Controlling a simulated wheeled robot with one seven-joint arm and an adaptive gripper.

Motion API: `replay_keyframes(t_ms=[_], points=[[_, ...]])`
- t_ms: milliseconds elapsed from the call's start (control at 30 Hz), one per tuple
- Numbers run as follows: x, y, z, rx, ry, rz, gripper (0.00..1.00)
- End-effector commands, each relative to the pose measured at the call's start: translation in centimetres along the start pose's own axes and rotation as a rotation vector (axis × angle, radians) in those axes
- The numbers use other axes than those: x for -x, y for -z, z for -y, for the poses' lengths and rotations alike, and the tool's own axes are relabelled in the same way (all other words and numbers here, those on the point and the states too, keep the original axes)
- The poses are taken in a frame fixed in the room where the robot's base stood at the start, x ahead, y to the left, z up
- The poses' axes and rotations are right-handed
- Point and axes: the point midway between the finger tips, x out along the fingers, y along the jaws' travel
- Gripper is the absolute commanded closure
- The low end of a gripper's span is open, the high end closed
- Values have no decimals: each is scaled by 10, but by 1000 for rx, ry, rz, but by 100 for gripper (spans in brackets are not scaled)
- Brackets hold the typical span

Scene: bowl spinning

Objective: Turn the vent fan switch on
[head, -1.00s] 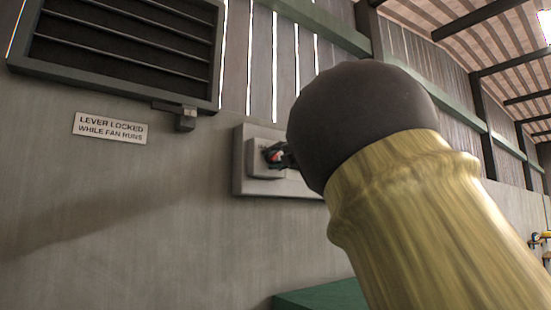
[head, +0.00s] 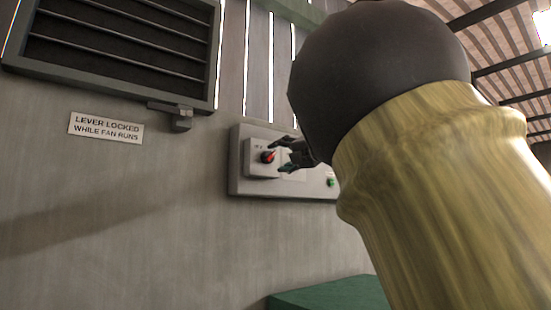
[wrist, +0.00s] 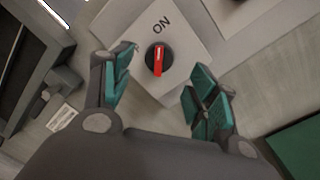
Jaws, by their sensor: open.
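The fan switch is a round black knob with a red bar (head: 267,157) on a raised grey box. The wrist view shows the knob (wrist: 158,60) with its red bar lying roughly in line with the word ON printed above it. In the head view the bar tilts up to the right. My gripper (head: 286,156) is open just right of the knob, apart from it as far as I can see. In the wrist view the green-padded fingers of my gripper (wrist: 161,75) are spread on either side of the knob, with nothing between them.
The box sits on a grey panel (head: 240,187) with a green button (head: 331,182) at its right. A louvred vent (head: 120,45) with a small latch-like part (head: 181,120) is at upper left, above a "lever locked while fan runs" sign (head: 106,128). A green surface (head: 330,293) lies below.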

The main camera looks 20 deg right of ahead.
Motion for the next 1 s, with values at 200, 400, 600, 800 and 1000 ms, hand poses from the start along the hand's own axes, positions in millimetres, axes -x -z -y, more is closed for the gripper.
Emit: replay_keyframes(t_ms=[200,400,600,800,1000], points=[[40,-1,0,-1,0,3,41],[62,-2,1,-2,1,2,41],[69,-1,1,-1,1,1,41],[69,-1,1,-1,0,1,41],[69,-1,1,-1,0,1,41]])
